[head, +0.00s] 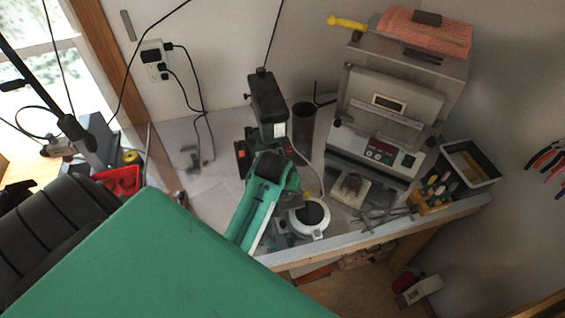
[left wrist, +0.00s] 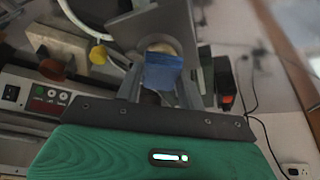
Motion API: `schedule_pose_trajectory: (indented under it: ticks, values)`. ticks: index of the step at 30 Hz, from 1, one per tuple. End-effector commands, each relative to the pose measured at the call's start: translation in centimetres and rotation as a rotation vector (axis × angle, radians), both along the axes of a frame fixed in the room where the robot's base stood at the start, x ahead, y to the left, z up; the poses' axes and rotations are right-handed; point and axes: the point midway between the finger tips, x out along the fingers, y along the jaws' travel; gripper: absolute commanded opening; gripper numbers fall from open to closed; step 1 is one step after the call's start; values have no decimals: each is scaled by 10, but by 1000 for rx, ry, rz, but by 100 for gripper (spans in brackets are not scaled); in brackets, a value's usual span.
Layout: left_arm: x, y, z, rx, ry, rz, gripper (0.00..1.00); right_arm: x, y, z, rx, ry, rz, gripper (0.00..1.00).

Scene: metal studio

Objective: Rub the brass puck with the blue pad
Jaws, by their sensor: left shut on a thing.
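In the left wrist view, my left gripper (left wrist: 160,78) is shut on the blue pad (left wrist: 163,70), a small block between its two fingers. A round, pale tan-brass piece shows just past the pad's far edge. It looks like the brass puck (left wrist: 160,46), but the pad covers most of it. I cannot tell whether pad and puck touch. In the head view, my green arm reaches to the bench by the dark drill press (head: 268,100). The gripper tip, pad and puck cannot be made out there. My right gripper is in neither view.
Right of the arm is a white round pot-like item (head: 310,217) with a dark inside. Beyond stand a machine with a control panel (head: 385,153), a dark cylinder (head: 303,125), a tool rack (head: 434,196) and a grey bin (head: 470,162). The bench's front edge (head: 370,236) runs close by.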

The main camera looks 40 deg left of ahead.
Motion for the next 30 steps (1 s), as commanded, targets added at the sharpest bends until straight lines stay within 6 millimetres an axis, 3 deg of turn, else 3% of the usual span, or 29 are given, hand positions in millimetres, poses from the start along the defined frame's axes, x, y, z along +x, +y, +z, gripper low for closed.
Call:
schedule_pose_trajectory:
  ticks: [1, 2, 7, 30]
  values:
    - [0, 0, 0, 0, 0, 0, 18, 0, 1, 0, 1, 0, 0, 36]
    - [0, 0, 0, 0, 0, 0, 35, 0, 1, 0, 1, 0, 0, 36]
    - [0, 0, 0, 0, 0, 0, 4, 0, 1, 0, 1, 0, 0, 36]
    - [0, 0, -5, 0, 1, 0, 4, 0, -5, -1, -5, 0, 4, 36]
